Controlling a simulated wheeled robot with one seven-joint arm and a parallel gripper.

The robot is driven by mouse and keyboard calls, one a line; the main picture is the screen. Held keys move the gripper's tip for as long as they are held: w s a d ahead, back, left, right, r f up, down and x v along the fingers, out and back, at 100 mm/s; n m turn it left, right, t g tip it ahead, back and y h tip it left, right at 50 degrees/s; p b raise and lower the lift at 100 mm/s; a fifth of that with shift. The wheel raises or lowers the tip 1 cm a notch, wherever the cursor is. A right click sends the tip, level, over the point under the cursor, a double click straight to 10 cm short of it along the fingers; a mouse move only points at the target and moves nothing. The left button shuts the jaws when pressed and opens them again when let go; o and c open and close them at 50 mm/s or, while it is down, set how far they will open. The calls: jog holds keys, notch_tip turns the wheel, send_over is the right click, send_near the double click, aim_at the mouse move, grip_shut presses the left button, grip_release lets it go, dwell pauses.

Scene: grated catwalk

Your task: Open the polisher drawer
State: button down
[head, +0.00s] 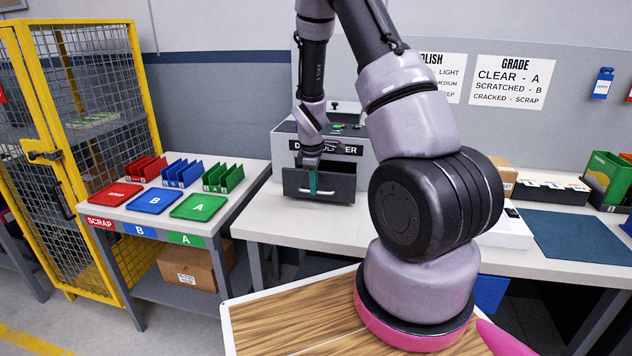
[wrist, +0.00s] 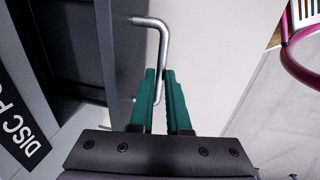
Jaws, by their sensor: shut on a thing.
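The disc polisher (head: 362,150) is a grey machine on the white bench against the back wall. Its dark grey drawer (head: 340,184) stands partly out from the body, with a dark gap behind its front panel in the wrist view (wrist: 122,60). A bent silver bar handle (wrist: 152,22) is fixed to the front panel. My gripper (wrist: 160,74) has green fingers, shut around the handle bar, which runs between them. In the head view my gripper (head: 313,183) is at the drawer front, reaching down from above. The fingers hide part of the handle.
A side table at left holds red, blue and green trays (head: 152,200) and racks. The bench (head: 300,228) is clear in front of the drawer. A dark blue mat (head: 585,238) lies at right.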

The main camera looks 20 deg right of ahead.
jog(key=s+a, duration=0.2)
jog(key=s, duration=0.1)
jog(key=s+a, duration=0.1)
jog(key=shift+s, duration=0.3)
jog(key=c, duration=0.9)
grip_release()
jog(key=r, duration=0.3)
jog(key=s+r, duration=0.1)
jog(key=r, duration=0.3)
jog(key=a+r, duration=0.1)
jog(key=r, duration=0.2)
jog(key=shift+s+a+r, duration=0.1)
jog(key=shift+s+r, duration=0.2)
jog(key=shift+s, duration=0.05)
